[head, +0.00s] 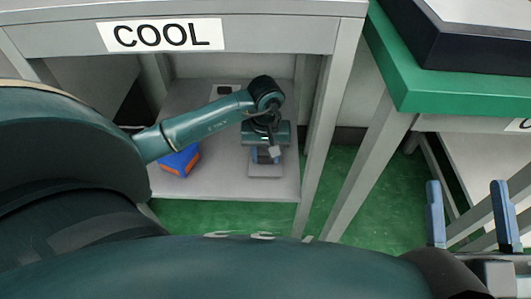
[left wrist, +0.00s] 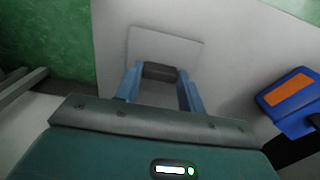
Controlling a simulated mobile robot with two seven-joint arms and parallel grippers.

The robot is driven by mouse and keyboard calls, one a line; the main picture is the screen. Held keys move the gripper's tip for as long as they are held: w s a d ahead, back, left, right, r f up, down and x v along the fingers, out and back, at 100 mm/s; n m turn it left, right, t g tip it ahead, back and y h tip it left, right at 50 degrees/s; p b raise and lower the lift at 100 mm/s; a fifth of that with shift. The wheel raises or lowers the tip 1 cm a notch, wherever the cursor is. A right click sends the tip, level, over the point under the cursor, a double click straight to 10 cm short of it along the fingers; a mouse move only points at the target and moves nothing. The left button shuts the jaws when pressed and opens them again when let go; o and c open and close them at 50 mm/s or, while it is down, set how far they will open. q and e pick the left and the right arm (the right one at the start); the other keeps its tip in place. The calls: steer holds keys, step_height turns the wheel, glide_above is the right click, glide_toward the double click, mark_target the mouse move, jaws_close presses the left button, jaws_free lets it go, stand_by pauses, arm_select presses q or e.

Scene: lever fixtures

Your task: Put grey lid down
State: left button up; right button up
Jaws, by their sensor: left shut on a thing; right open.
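The grey lid (left wrist: 165,44) is a flat square plate with a dark handle (left wrist: 160,72). In the left wrist view the handle sits between the two blue fingers of my left gripper (left wrist: 158,82), which is shut on it. In the head view the lid (head: 266,171) is at the lower shelf under the COOL table, below my left gripper (head: 267,157). The arm partly hides it. I cannot tell whether the lid touches the shelf. My right gripper (head: 471,213) is open and empty at the right edge of the head view.
The lower shelf (head: 222,186) is pale grey. A blue and orange object (head: 179,162) lies on it left of the lid; it also shows in the left wrist view (left wrist: 290,101). The COOL table top (head: 250,8) is above my arm. A green-topped table (head: 405,75) stands to the right.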

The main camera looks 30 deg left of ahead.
arm_select(q)
steer(key=shift+f, duration=0.2)
steer(key=o, duration=1)
steer(key=shift+r, duration=0.1)
steer(key=shift+c, duration=0.2)
arm_select(e)
steer(key=shift+r, duration=0.15)
arm_select(q)
steer(key=shift+r, duration=0.2)
step_height(320, 180, up, 5)
steer(key=shift+f+p, duration=0.15)
steer(key=shift+p, duration=1.1)
step_height(320, 180, up, 7)
steer(key=p, duration=0.2)
arm_select(e)
steer(key=f+h, duration=0.1)
steer(key=s+f+m+g+h, duration=0.1)
steer(key=shift+d+f, duration=0.1)
steer(key=shift+f, duration=0.2)
steer(key=shift+f, duration=0.1)
